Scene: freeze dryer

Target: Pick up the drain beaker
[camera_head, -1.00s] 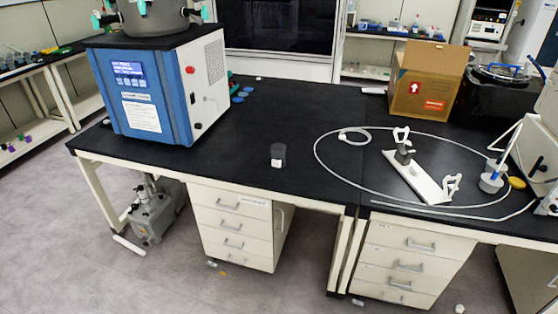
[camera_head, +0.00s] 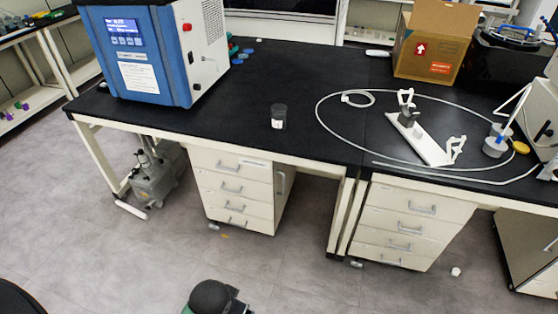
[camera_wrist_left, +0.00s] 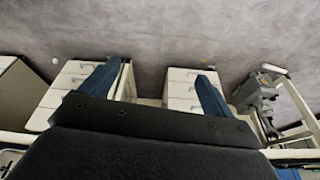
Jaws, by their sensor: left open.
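The drain beaker (camera_head: 278,116) is a small, dark, see-through cup with a white label. It stands upright on the black bench top, near the front edge and right of the blue machine. My left gripper (camera_wrist_left: 157,82) shows in the left wrist view with its two blue fingers wide apart and nothing between them. The wrist view shows drawers and floor beyond the fingers, and I do not see the beaker there. My right gripper is not in view.
The blue freeze dryer (camera_head: 150,55) stands left on the black bench (camera_head: 225,105). A white tube loop (camera_head: 318,108), a white clamp stand (camera_head: 425,140) and a cardboard box (camera_head: 432,45) are on the right. The bench around the beaker is clear. A pump (camera_head: 155,180) sits below.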

